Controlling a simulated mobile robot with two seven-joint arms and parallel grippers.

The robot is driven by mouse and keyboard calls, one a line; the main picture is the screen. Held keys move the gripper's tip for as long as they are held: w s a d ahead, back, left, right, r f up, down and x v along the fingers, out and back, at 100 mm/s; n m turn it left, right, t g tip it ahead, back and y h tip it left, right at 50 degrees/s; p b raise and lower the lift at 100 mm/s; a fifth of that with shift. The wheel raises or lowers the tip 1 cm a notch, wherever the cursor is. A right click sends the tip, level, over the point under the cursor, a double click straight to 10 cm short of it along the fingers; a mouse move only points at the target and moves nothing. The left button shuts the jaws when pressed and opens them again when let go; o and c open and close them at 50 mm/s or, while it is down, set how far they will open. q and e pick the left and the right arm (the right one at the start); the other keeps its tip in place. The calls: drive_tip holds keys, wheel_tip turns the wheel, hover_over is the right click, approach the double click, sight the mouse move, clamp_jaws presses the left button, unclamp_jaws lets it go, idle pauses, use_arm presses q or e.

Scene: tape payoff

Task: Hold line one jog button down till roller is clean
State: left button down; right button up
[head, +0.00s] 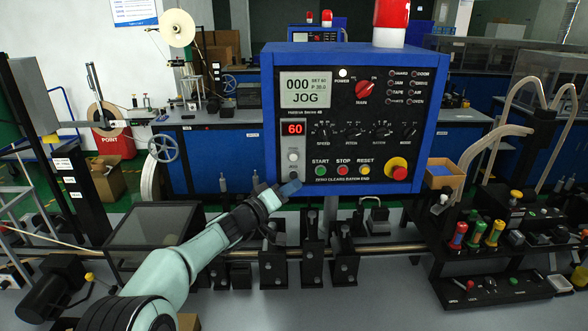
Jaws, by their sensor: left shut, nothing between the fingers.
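My left gripper (290,187) is shut and empty, just below the pale button, near the panel's lower left edge. I cannot tell if it touches the panel. I cannot pick out the roller for certain.
A red-and-white beacon (390,22) tops the box. A long metal bar (392,248) runs below it past several black blocks. A black rack (492,244) with coloured handles stands right, beside a cardboard box (445,178). A dark flat panel (155,224) is at left.

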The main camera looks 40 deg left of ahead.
sight(293, 175)
use_arm(q)
drive_tip(key=shift+w+a, duration=0.35)
drive_tip(key=shift+a, duration=0.1)
drive_tip(key=shift+w+a+f, duration=0.1)
drive_tip(key=shift+w+f, duration=0.05)
idle(1.7)
drive_tip(key=shift+w+a, duration=0.2)
drive_tip(key=shift+w+a, duration=0.25)
drive_tip(key=shift+w, duration=0.1)
idle(5.2)
